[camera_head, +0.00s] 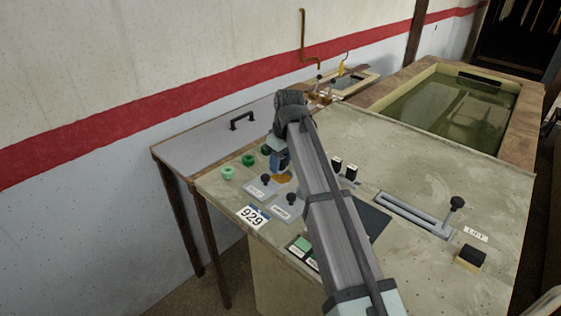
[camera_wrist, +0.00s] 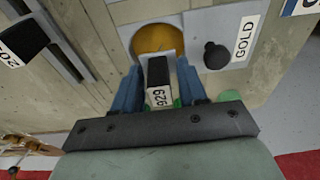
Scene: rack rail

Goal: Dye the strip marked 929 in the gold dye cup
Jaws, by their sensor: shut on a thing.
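My gripper (camera_wrist: 159,70) has its blue fingers on either side of the strip marked 929 (camera_wrist: 160,97), shut on its black handle. The white 929 label faces the wrist camera. The gold dye cup (camera_wrist: 160,38) lies just beyond the strip, with a pale edge of the strip's top overlapping its near side. I cannot tell whether the strip's lower end is in the dye. In the head view my gripper (camera_head: 281,158) is right above the gold cup (camera_head: 284,178), and the held strip is mostly hidden.
A black knob (camera_wrist: 215,55) stands by the GOLD label (camera_wrist: 243,38). Green round pieces (camera_head: 228,172) sit at left. A 929 sign (camera_head: 253,216) is on the front edge. A lever (camera_head: 455,205) stands at right.

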